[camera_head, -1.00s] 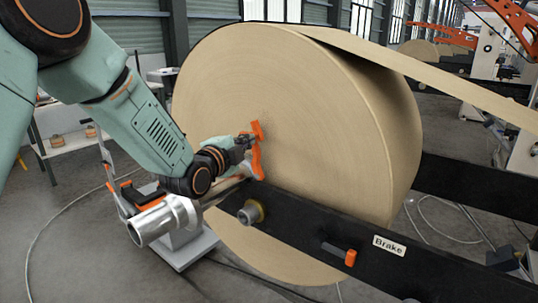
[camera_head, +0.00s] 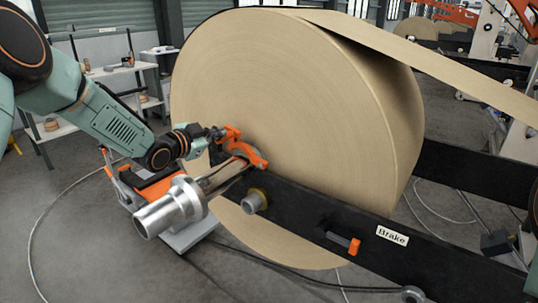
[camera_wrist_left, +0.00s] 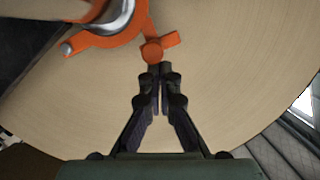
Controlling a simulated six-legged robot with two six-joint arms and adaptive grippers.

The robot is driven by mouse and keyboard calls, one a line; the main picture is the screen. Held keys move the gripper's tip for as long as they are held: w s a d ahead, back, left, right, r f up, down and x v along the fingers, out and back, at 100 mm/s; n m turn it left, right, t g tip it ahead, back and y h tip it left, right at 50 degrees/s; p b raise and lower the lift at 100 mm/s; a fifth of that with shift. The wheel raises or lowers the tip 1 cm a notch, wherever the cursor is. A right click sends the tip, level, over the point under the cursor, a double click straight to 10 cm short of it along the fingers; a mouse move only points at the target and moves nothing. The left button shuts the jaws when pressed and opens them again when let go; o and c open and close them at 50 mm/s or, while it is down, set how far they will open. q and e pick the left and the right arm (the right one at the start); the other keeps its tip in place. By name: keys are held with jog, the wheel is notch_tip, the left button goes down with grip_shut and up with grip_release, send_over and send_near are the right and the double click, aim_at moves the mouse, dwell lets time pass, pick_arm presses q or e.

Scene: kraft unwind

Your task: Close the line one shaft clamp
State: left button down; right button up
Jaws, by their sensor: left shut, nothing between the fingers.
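The orange shaft clamp (camera_head: 254,156) lies over the silver shaft (camera_head: 172,208) at the face of the large kraft roll (camera_head: 280,90). In the left wrist view the clamp's curved arm (camera_wrist_left: 95,39) arches around the shiny shaft, and its rounded orange knob (camera_wrist_left: 152,51) sits at the upper middle. My left gripper (camera_head: 217,133) is at the clamp's upper left end. In the wrist view its fingers (camera_wrist_left: 160,67) are shut with nothing between them, their tips right at the knob; contact cannot be told. The clamp's far side is hidden. My right gripper is not in view.
A black beam (camera_head: 300,220) with a "Brake" label (camera_head: 391,236) and an orange-ended lever (camera_head: 353,246) runs to the lower right. A grey stand (camera_head: 190,238) is below the shaft. Cables cross the floor. Shelves (camera_head: 105,75) stand at the back left.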

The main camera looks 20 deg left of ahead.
pick_arm(q)
jog(key=shift+w+a+f+b, duration=0.1)
jog(key=shift+a+f+b, duration=0.15)
jog(key=shift+a+f, duration=0.25)
jog(key=shift+w+a+f+b, duration=0.1)
jog(key=shift+a+f+b, duration=0.15)
jog(key=shift+f, duration=0.4)
jog(key=shift+a, duration=0.1)
